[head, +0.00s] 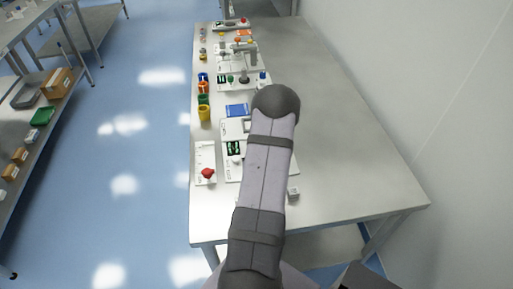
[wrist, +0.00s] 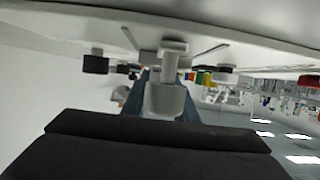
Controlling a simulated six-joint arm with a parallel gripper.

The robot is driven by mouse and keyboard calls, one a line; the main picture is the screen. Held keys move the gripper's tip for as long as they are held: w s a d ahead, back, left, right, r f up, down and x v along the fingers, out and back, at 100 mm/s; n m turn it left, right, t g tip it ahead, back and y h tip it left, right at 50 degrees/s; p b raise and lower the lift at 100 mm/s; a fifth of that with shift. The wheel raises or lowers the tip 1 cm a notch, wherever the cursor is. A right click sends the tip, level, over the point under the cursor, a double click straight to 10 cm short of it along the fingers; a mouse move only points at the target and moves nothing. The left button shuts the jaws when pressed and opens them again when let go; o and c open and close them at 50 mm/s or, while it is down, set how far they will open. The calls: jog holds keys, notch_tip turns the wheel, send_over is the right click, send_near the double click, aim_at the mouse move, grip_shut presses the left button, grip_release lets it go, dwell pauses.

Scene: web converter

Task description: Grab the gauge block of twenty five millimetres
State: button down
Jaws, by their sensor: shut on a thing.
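In the head view my arm covers the middle of the bench, and my gripper's fingertips are hidden behind it. In the wrist view the scene appears upside down, and a broad dark part of my gripper (wrist: 160,150) fills the bottom. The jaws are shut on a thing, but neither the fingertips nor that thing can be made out. I cannot pick out the twenty five millimetre gauge block for certain. A small pale cube (head: 293,193) stands on the bench just right of my arm; its size mark is unreadable.
The long grey bench (head: 350,150) is clear on its right, beside a white wall. Coloured cups (head: 204,100) line its left edge. A white board with a red knob (head: 207,173) lies near. In the wrist view a grey post-like thing (wrist: 165,100) stands ahead; a black knob (wrist: 95,64) is left.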

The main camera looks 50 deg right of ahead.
jog(key=shift+r, duration=0.25)
notch_tip(320, 180, up, 10)
jog(key=shift+f+b, duration=0.2)
jog(key=shift+b, duration=0.25)
dwell(0.4)
